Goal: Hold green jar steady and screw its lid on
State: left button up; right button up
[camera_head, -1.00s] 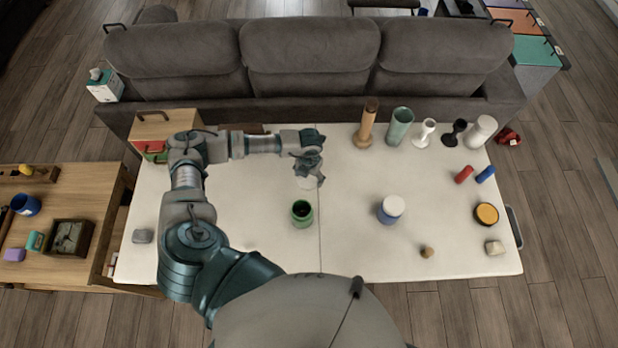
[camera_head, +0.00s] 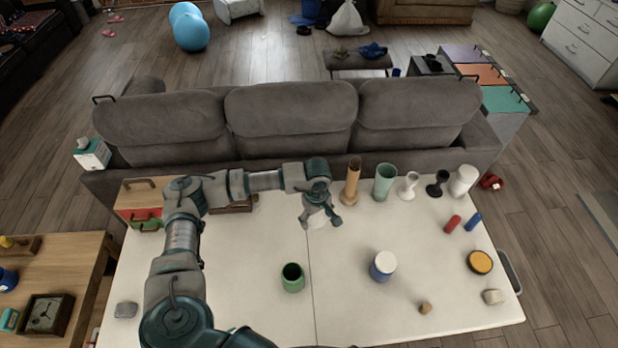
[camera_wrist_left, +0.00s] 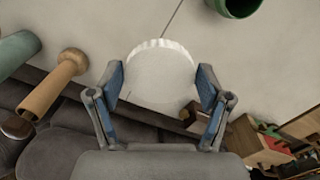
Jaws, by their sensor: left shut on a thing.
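The green jar (camera_head: 292,277) stands upright and open at the top on the white table, left of the middle seam. Part of it shows at the top edge of the wrist view (camera_wrist_left: 238,8). My left gripper (camera_head: 320,214) is behind the jar and a little to its right, apart from it. It is shut on a round white lid (camera_wrist_left: 160,72) with a ridged rim, which lies between its fingers in the wrist view. In the head view the lid (camera_head: 317,222) is mostly hidden under the gripper. My right gripper is not in view.
A blue jar with a white lid (camera_head: 383,266) stands right of the seam. A wooden cylinder (camera_head: 351,182), a green vase (camera_head: 384,183) and several white and black vessels line the back edge. A grey sofa (camera_head: 290,123) stands behind. The table front around the jar is clear.

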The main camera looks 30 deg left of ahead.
pick_arm(q)
jog(key=r+m, duration=0.1)
jog(key=m, duration=0.1)
jog(key=d+r+m, duration=0.1)
jog(key=r+m, duration=0.1)
jog(key=m, duration=0.1)
jog(key=r+m, duration=0.1)
jog(key=m, duration=0.2)
jog(key=shift+w+d+r, duration=0.15)
jog(key=shift+w, duration=0.05)
jog(key=m, duration=0.1)
jog(key=r+m, duration=0.1)
jog(key=m, duration=0.1)
jog(key=shift+d+r+m, duration=0.15)
jog(key=shift+d+m, duration=0.05)
jog(key=shift+m, duration=0.1)
